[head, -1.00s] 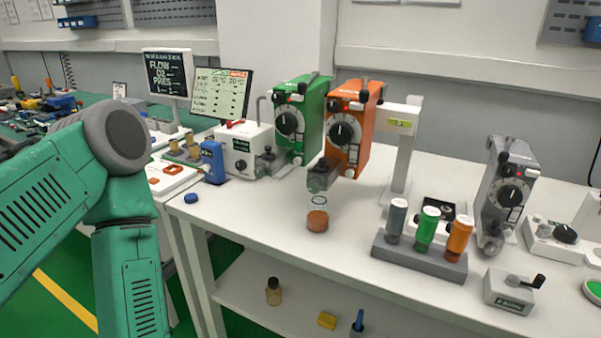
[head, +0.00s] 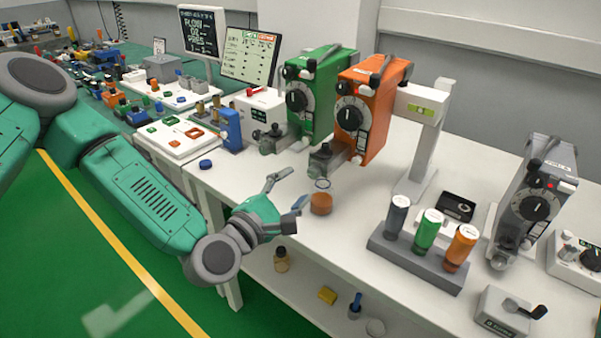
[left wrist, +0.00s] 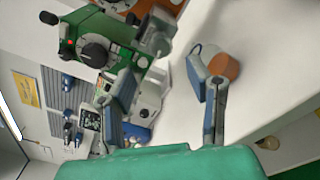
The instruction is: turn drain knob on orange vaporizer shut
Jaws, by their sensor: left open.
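The orange vaporizer (head: 380,115) stands on the white bench, with a dark dial on its front. A grey drain block with a small dark knob (head: 325,150) juts from its lower front. A glass jar of orange liquid (head: 321,202) stands beneath the block; it also shows in the left wrist view (left wrist: 224,67). My left gripper (head: 292,189) is open and empty at the bench's front edge, left of the jar and below the drain block. In the left wrist view its spread fingers (left wrist: 160,80) show, the right one close to the jar. My right gripper is out of view.
The green vaporizer (head: 322,95) stands just left of the orange one. A grey rack (head: 415,262) with several capped bottles stands to the right, near a grey vaporizer (head: 530,200). A blue cap (head: 205,164) lies near the bench's left edge.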

